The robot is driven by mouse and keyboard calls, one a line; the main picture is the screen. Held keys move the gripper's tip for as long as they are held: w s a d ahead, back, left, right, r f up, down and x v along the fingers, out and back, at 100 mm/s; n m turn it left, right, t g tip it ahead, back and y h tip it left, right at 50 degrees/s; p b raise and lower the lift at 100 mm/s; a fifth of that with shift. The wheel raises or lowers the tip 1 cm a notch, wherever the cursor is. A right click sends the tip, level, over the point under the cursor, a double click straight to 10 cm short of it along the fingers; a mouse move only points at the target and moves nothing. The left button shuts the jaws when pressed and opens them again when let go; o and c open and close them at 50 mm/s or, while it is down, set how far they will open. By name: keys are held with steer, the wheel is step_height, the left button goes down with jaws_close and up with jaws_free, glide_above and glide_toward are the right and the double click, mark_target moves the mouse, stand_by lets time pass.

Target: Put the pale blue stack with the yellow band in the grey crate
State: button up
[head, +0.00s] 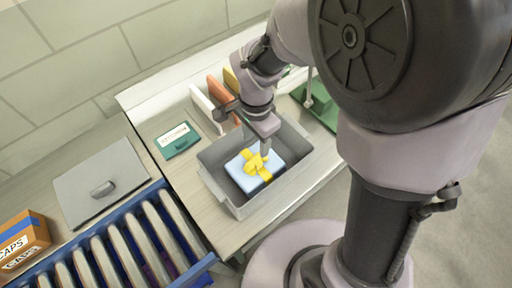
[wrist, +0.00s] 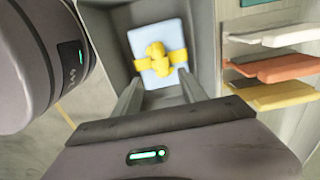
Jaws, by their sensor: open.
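The pale blue stack with the yellow band (head: 247,178) lies flat inside the grey crate (head: 240,209) in the head view. A yellow knot sits on top of its band. In the wrist view the stack (wrist: 143,39) shows beyond my fingers, with the crate's wall (wrist: 203,45) beside it. My gripper (head: 257,150) is over the crate, above the stack. In the wrist view my gripper (wrist: 158,85) has its two fingers spread apart, with nothing held between them. I cannot tell the exact gap between fingertips and knot.
White, orange and yellow upright pieces (head: 221,98) stand behind the crate. A teal card (head: 178,140) lies left of it, and a green object (head: 318,106) is at right. A blue rack (head: 130,250), a grey lid (head: 102,183) and a "CAPS" box (head: 24,241) are at left.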

steer(key=s+d+r+n+t+y, duration=0.1)
steer(key=s+d+r+n+t, duration=0.2)
steer(key=r, duration=0.6)
steer(key=s+d+r+n+t+y, duration=0.1)
steer(key=s+d+r+n+t, duration=0.1)
steer(key=s+r, duration=0.6)
steer(key=shift+d+r+n+t, duration=0.4)
steer(key=shift+d+r+n, duration=0.15)
steer(key=shift+d+n, duration=0.35)
step_height(320, 180, down, 11)
steer(key=b, duration=1)
steer(key=shift+b, duration=0.35)
steer(key=shift+s, duration=0.1)
